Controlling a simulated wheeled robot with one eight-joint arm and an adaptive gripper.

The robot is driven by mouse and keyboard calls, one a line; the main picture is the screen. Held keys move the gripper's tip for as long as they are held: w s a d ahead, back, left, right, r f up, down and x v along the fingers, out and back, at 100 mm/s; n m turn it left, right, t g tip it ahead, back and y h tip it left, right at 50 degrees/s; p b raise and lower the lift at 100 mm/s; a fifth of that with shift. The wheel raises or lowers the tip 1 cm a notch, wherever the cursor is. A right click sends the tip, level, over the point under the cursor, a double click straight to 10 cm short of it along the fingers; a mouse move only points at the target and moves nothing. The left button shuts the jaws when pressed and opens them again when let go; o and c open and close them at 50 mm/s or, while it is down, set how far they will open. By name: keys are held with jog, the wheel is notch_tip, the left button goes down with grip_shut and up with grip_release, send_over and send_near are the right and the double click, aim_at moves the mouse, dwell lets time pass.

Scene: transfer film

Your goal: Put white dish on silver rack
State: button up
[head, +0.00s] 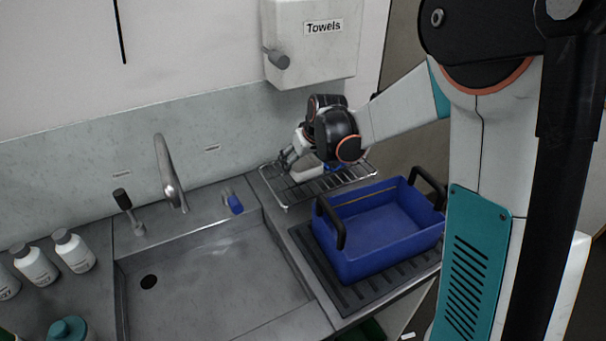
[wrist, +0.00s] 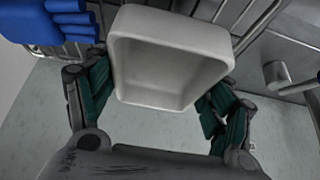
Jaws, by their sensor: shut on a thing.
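The white dish (wrist: 168,60) is a small square, open-topped dish. In the wrist view it sits between the two green-padded fingers of my gripper (wrist: 160,95), which is shut on it. In the head view the dish (head: 305,172) is partly hidden by my gripper (head: 292,162) and appears over the left part of the silver rack (head: 287,204). The rack is a wire rack on the counter below the towel dispenser; its bars also show behind the dish in the wrist view (wrist: 243,20). I cannot tell whether the dish touches the bars.
A blue item (wrist: 65,22) lies on the rack beside the dish. A blue tub with black handles (head: 375,222) stands on a dark ribbed mat (head: 335,288) in front of the rack. A sink (head: 215,280) with a faucet (head: 170,172) is at left. A towel dispenser (head: 312,45) hangs above.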

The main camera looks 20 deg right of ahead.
aim_at(303, 168)
jog(key=shift+f+b, duration=0.65)
jog(key=shift+f, duration=1.4)
jog(key=shift+f, duration=0.2)
jog(key=o, duration=1.2)
jog(key=shift+r, duration=0.15)
